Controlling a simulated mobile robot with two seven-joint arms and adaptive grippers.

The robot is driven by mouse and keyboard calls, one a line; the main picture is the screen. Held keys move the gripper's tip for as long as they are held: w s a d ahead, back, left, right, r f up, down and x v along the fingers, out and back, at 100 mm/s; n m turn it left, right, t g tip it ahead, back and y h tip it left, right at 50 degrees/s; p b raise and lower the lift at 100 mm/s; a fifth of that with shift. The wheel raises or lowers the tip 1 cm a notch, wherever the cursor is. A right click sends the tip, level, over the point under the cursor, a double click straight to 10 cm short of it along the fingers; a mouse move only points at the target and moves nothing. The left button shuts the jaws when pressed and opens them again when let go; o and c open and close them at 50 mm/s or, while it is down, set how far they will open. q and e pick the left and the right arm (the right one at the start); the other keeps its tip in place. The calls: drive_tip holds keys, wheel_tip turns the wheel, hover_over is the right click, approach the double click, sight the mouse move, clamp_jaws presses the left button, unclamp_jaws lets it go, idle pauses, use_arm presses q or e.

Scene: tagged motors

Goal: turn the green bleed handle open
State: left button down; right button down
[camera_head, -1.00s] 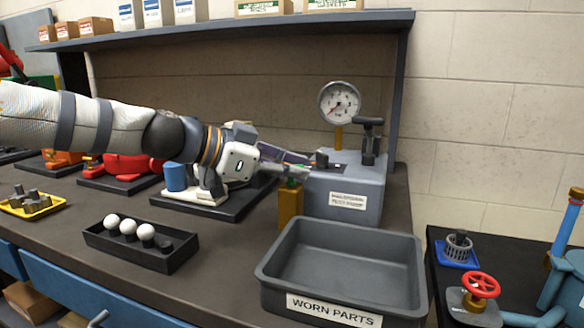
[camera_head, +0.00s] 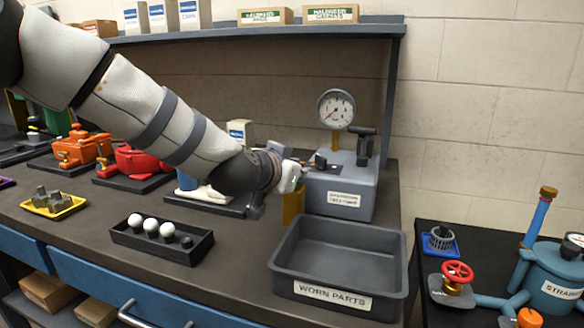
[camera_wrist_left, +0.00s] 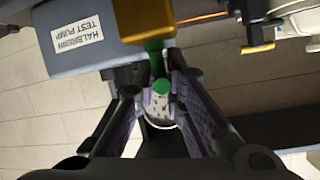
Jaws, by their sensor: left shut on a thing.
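The grey test pump (camera_head: 338,191) stands at the right end of the bench, with a round gauge (camera_head: 336,109) above it. It also shows in the left wrist view (camera_wrist_left: 82,40). The green bleed handle (camera_wrist_left: 161,87) shows between my left fingers in the left wrist view, near the brass block (camera_wrist_left: 146,18). My left gripper (camera_wrist_left: 164,84) is shut on the green handle. In the head view, my left gripper (camera_head: 309,163) is at the pump's left side, above the brass block (camera_head: 292,205), and mostly hides the handle. My right gripper is not in view.
The worn parts bin (camera_head: 282,262) sits just in front of the pump. A black tray (camera_head: 135,242) with white balls lies to its left. A dark T-shaped lever (camera_head: 363,145) rises from the pump. A shelf (camera_head: 225,34) overhangs the bench's back.

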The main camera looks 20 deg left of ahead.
use_arm(q)
drive_tip(key=shift+d+f+n+y, duration=0.15)
drive_tip(key=shift+f+n+y, duration=0.15)
drive_tip(key=shift+n+y, duration=0.6)
drive_tip(key=shift+s, duration=0.1)
drive_tip(key=c, duration=1.6)
unclamp_jaws()
drive_tip(key=shift+r, duration=0.15)
drive_tip(key=shift+s+r, duration=0.25)
drive_tip(key=v, duration=1.1)
drive_tip(key=shift+s+d, duration=0.1)
drive_tip(key=shift+d, duration=0.1)
drive_tip(key=shift+f, duration=0.1)
